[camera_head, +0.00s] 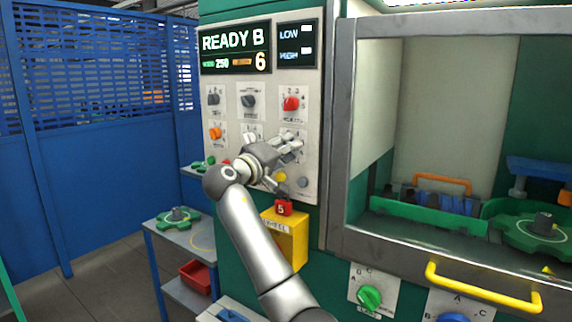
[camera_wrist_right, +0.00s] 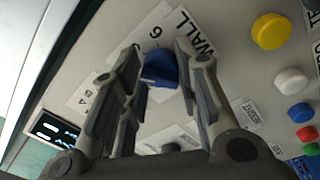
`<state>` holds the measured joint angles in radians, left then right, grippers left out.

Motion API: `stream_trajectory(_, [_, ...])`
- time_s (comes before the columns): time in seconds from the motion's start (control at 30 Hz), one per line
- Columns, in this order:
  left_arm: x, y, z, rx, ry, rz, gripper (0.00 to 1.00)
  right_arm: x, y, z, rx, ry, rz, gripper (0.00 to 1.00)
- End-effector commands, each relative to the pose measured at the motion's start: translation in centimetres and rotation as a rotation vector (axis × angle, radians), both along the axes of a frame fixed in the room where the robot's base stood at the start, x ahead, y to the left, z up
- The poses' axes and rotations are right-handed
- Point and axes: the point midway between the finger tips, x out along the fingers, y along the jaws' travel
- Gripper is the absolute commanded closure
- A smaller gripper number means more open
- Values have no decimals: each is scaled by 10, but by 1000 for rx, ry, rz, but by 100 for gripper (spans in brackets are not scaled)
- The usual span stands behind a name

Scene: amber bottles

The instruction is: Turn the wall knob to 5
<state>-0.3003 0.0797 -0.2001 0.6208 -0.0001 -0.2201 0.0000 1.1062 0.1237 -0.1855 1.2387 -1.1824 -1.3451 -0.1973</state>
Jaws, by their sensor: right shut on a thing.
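The wall knob (camera_wrist_right: 160,70) is blue and sits on a white plate lettered WALL on the machine's panel. In the right wrist view it lies between the two fingers of my right gripper (camera_wrist_right: 161,60), which is shut on it. A printed 6 shows just beyond the knob; other plate marks are partly covered by the fingers. In the head view my right gripper (camera_head: 288,146) is at the lower right of the panel's knob rows and hides the wall knob. My left gripper is not in view.
The display (camera_head: 235,48) reads READY B, with 250 and 6. A framed machine window (camera_head: 344,130) stands right.

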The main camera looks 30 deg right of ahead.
Motion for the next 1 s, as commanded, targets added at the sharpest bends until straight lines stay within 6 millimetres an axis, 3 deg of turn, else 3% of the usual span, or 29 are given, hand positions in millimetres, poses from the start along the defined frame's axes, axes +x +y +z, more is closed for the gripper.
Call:
stream_trajectory(0.03, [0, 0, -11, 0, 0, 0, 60, 1, 1, -10, 22, -29, -1, 94])
stream_trajectory(0.4, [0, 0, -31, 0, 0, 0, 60, 2, 1, -8, 104, -224, -3, 94])
stream_trajectory(1.0, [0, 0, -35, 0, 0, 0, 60, 2, 1, -7, 130, -281, -4, 94])
